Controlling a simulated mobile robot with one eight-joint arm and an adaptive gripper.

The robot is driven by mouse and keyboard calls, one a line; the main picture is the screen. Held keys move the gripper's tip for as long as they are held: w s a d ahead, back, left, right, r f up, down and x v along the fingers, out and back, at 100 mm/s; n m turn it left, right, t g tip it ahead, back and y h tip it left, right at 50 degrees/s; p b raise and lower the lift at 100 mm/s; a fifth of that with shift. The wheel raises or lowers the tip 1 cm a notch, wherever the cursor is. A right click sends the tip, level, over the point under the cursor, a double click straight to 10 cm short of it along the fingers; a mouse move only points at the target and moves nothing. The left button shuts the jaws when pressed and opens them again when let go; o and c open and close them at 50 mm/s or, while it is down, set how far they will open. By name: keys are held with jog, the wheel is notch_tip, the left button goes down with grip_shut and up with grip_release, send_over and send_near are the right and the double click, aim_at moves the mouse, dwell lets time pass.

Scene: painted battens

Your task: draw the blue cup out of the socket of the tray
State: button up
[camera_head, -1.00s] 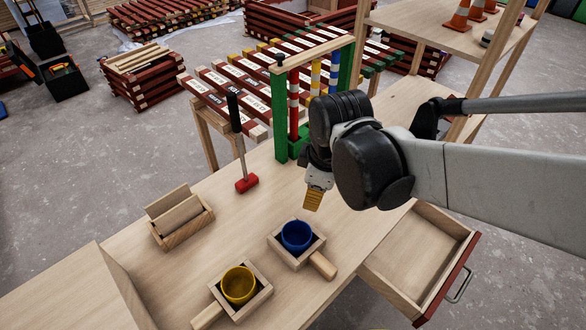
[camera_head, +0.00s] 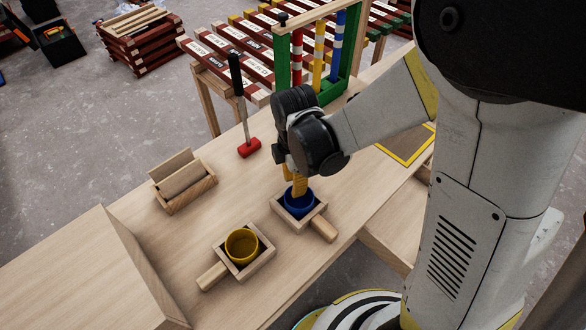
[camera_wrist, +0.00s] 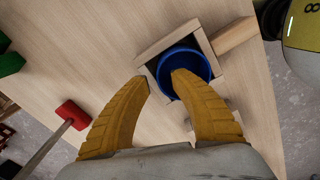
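The blue cup (camera_head: 299,207) stands upright in the square socket of a small wooden tray (camera_head: 318,210) with a handle. My gripper (camera_head: 298,188) is right at the cup from above. In the wrist view my gripper (camera_wrist: 160,82) has its two yellow fingers spread apart. One fingertip overlaps the mouth of the blue cup (camera_wrist: 188,58), and the other lies outside the tray wall (camera_wrist: 160,45). The cup wall appears between the fingers; I cannot tell whether either finger touches it.
A yellow cup (camera_head: 242,244) sits in a second handled tray (camera_head: 266,256) in front and to the left. A wooden box (camera_head: 190,200) with boards, a red mallet (camera_head: 249,148) and a green frame (camera_head: 283,62) stand on the table. Bare tabletop lies to the left.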

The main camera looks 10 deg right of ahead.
jog(key=shift+f+b, duration=0.3)
jog(key=shift+f, duration=0.75)
grip_shut()
jog(key=shift+r, duration=0.1)
jog(key=shift+r+p, duration=2)
jog(key=shift+r, duration=0.55)
jog(key=shift+r+p, duration=1.15)
jog(key=shift+r, duration=0.35)
